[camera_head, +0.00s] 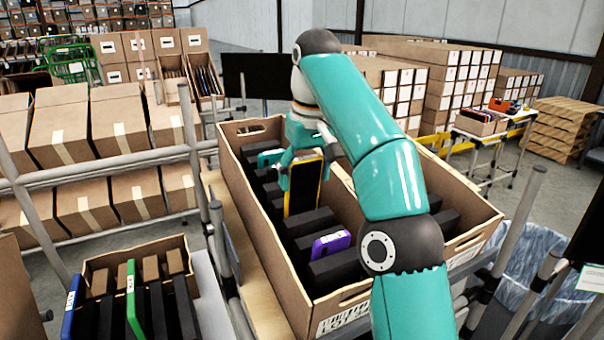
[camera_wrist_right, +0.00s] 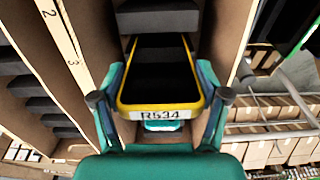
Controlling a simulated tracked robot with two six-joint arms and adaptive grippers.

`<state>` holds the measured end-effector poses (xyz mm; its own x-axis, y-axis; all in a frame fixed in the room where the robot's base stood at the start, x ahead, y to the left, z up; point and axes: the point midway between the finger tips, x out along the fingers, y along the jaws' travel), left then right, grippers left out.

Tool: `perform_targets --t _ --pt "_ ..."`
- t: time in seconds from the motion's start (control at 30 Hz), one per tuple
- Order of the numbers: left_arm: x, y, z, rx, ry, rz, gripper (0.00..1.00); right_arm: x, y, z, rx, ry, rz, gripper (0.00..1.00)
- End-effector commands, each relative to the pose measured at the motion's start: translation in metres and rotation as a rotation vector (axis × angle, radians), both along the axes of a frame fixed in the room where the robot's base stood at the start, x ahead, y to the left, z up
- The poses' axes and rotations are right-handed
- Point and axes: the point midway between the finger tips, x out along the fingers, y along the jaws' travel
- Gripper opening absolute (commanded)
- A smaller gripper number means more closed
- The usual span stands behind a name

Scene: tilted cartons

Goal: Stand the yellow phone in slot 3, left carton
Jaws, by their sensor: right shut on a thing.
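The yellow phone (camera_head: 304,188), dark-faced with a yellow rim, is upright in my right gripper (camera_head: 303,160) over the left part of the large brown carton (camera_head: 262,262). In the right wrist view, the fingers of my right gripper (camera_wrist_right: 160,100) are shut on both sides of the yellow phone (camera_wrist_right: 160,108), whose end label reads about "R544". The numbers 2 and 3 show on a carton wall (camera_wrist_right: 62,45) there. I cannot tell whether the phone's lower end is inside a slot. My left gripper is not in view.
A purple phone (camera_head: 331,243) stands among black foam dividers (camera_head: 334,270) nearer me. A teal phone (camera_head: 268,158) stands near the far end. A smaller carton (camera_head: 98,258) with blue and green phones is at lower left. My right arm hides much of the large carton's right part.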

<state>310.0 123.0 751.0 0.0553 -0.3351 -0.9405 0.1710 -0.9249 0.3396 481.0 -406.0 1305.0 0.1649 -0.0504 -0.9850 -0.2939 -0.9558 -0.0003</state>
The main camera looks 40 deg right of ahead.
Motion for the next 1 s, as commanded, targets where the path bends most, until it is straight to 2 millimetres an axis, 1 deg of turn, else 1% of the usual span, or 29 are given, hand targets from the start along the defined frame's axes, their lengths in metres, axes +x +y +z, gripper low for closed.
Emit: perform_targets --t 0.03,0.1,1.0 --pt "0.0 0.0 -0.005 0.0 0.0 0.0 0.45 0.001 0.0 -0.006 -0.001 -0.006 0.001 0.39" --pt "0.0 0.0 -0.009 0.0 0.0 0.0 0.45 0.002 0.0 -0.011 -0.001 -0.006 0.002 0.39" --pt "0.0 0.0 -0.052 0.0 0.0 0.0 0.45 0.012 0.002 -0.071 -0.001 -0.007 0.013 0.39"
